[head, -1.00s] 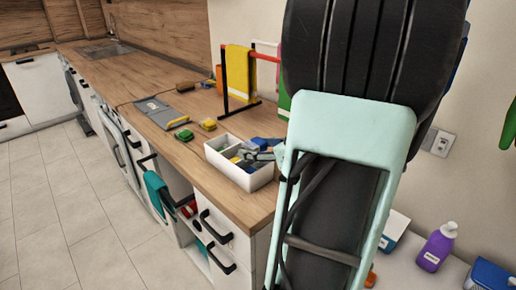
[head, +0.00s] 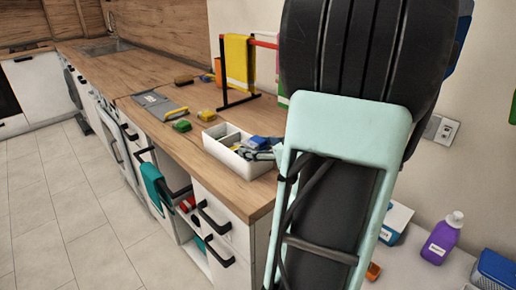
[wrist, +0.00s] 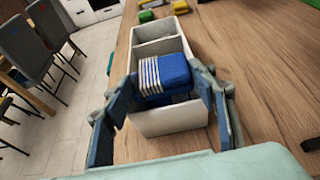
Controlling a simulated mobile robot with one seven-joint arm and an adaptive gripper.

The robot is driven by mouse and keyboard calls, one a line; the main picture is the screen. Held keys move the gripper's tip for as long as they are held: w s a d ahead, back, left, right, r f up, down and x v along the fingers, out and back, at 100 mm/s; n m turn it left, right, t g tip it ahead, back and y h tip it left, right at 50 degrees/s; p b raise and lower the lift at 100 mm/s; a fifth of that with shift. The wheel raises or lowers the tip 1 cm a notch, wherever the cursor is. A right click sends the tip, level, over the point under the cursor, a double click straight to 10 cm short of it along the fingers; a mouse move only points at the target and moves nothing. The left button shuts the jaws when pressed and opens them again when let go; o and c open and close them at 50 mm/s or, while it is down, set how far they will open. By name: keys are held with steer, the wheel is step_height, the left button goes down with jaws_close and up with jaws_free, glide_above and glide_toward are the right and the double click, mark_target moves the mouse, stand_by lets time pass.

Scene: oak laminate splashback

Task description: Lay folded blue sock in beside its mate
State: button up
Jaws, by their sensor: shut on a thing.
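The folded blue sock (wrist: 175,71), with a white-striped end, sits between the fingers of my gripper (wrist: 172,98) in the wrist view. My gripper is shut on it, over the near compartment of a white divided box (wrist: 170,122). A darker blue patch (wrist: 158,99) shows just under the sock, probably its mate, mostly hidden. In the head view the sock (head: 257,142) and my gripper (head: 265,152) are at the right end of the box (head: 222,154). I cannot tell whether the sock touches what lies below.
Green (head: 182,126) and yellow (head: 206,115) items and a grey folder-like item (head: 158,104) lie left of the box. A rack with a yellow cloth (head: 239,65) stands behind. The counter's front edge is close to the box.

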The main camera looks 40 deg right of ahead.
steer(key=shift+s+a+f, duration=0.1)
steer(key=shift+s+f, duration=0.05)
steer(key=shift+f, duration=0.35)
steer(key=shift+s+a+f, duration=0.1)
steer(key=shift+s+f, duration=0.05)
steer(key=shift+f, duration=0.35)
steer(key=o, duration=1)
steer(key=shift+w+f, duration=0.1)
steer(key=shift+w, duration=0.05)
steer(key=shift+d, duration=0.15)
steer(key=shift+s+r, duration=0.2)
steer(key=shift+s, duration=0.2)
steer(key=w+a+r+v, duration=0.1)
steer(key=r+v, duration=0.1)
steer(key=v, duration=0.9)
steer(key=shift+s+d+r+p, duration=0.1)
steer(key=shift+d+r+p, duration=0.1)
steer(key=shift+r+p, duration=0.95)
steer(key=shift+s+d+r+p, duration=0.1)
steer(key=shift+d+r+p, duration=0.1)
steer(key=shift+r+p, duration=0.9)
steer(key=shift+d+r+p, duration=0.2)
steer(key=shift+r+p, duration=0.85)
steer(key=shift+r, duration=0.15)
